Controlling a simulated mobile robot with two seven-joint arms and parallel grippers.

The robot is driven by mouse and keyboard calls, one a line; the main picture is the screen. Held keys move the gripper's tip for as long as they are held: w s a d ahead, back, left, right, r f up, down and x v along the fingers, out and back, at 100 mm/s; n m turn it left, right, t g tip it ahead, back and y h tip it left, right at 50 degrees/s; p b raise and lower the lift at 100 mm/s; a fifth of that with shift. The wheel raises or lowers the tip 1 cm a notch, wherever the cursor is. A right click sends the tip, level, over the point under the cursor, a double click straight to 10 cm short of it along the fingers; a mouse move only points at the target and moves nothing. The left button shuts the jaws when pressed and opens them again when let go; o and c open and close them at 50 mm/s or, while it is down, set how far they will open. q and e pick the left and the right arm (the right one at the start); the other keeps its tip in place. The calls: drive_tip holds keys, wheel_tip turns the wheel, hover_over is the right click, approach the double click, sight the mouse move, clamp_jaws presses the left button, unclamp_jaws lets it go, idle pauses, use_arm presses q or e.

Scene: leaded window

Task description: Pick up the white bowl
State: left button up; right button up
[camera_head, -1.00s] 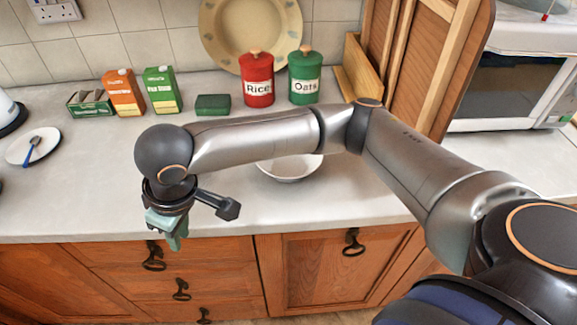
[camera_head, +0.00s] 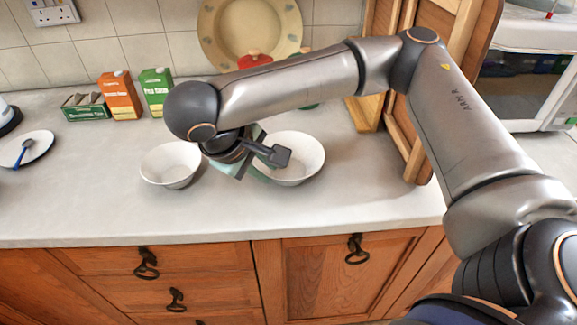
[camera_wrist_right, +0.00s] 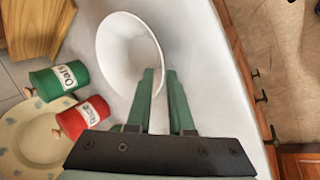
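Two white bowls stand on the grey counter in the head view: a left bowl (camera_head: 168,166) and a right bowl (camera_head: 302,160). My right gripper (camera_head: 243,170) is between them, at the left edge of the right bowl and partly covering it. The right bowl also shows in the right wrist view (camera_wrist_right: 122,45). There my right gripper (camera_wrist_right: 160,72) is open, its two green fingers apart. One finger overlaps the bowl's rim and the other shows just outside it. I cannot tell whether they touch it. My left gripper is not in view.
Green Oats (camera_wrist_right: 60,78) and red Rice (camera_wrist_right: 82,118) canisters stand behind, mostly hidden by my arm in the head view. Cartons (camera_head: 122,95) and a plate with a spoon (camera_head: 40,143) are to the left. A wooden rack (camera_head: 366,110) stands right. The front counter is clear.

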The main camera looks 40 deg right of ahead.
sight(273, 176)
drive_tip(key=shift+x, duration=3.05)
drive_tip(key=shift+w+a, duration=0.1)
drive_tip(key=shift+w, duration=0.05)
clamp_jaws()
drive_tip(key=shift+r, duration=0.1)
